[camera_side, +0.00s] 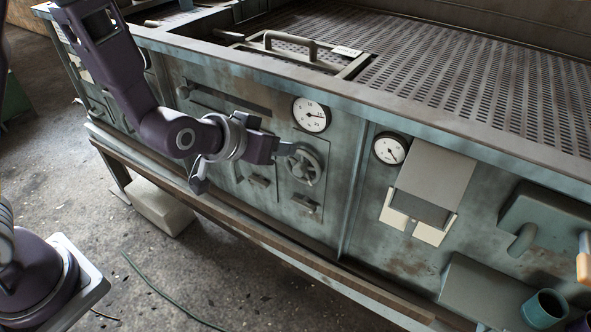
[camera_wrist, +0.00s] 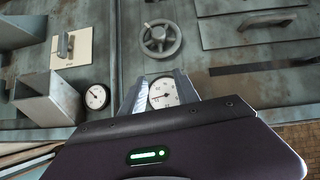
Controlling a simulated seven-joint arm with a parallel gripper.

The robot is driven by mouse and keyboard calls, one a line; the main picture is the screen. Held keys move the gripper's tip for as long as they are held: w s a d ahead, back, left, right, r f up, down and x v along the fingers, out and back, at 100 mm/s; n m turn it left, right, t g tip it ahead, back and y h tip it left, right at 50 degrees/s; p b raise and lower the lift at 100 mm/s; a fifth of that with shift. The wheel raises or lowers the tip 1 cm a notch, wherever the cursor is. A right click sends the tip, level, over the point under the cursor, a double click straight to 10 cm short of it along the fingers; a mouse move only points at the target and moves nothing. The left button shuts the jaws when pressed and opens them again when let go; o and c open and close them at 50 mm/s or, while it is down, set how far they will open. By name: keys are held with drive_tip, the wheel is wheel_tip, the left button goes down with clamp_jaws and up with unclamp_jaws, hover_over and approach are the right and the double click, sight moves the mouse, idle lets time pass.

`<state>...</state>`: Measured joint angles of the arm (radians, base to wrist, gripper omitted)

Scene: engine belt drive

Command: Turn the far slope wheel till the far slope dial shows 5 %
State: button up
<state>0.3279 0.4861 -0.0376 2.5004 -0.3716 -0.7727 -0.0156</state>
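A grey spoked handwheel (camera_side: 304,164) is on the sloping metal panel, just below a round white dial (camera_side: 311,115). The dial's needle points roughly right in the side view, but its figures are too small to read surely. My gripper (camera_side: 285,148) is at the wheel's left edge in the side view; I cannot tell if it touches. In the wrist view, the wheel (camera_wrist: 160,38) stands beyond the fingertips. The dial (camera_wrist: 163,93) shows between the two fingers of my gripper (camera_wrist: 160,88). The fingers are apart with nothing held. No label naming wheel or dial is readable.
A second white dial (camera_side: 390,149) is to the right, near a grey box-like cover (camera_side: 436,170). Small handles (camera_side: 305,205) sit below the wheel. A perforated deck (camera_side: 470,75) with a handle (camera_side: 290,42) lies above. A ledge (camera_side: 230,215) runs along the panel's foot.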

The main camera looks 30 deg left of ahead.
sight(298, 172)
wheel_tip(298, 172, down, 10)
drive_tip(key=m+t+y, duration=0.2)
drive_tip(key=t, duration=0.1)
drive_tip(key=x, duration=0.4)
drive_tip(key=d+x, duration=0.1)
drive_tip(key=x, duration=0.2)
drive_tip(key=shift+w, duration=0.1)
drive_tip(key=shift+c, duration=0.3)
clamp_jaws()
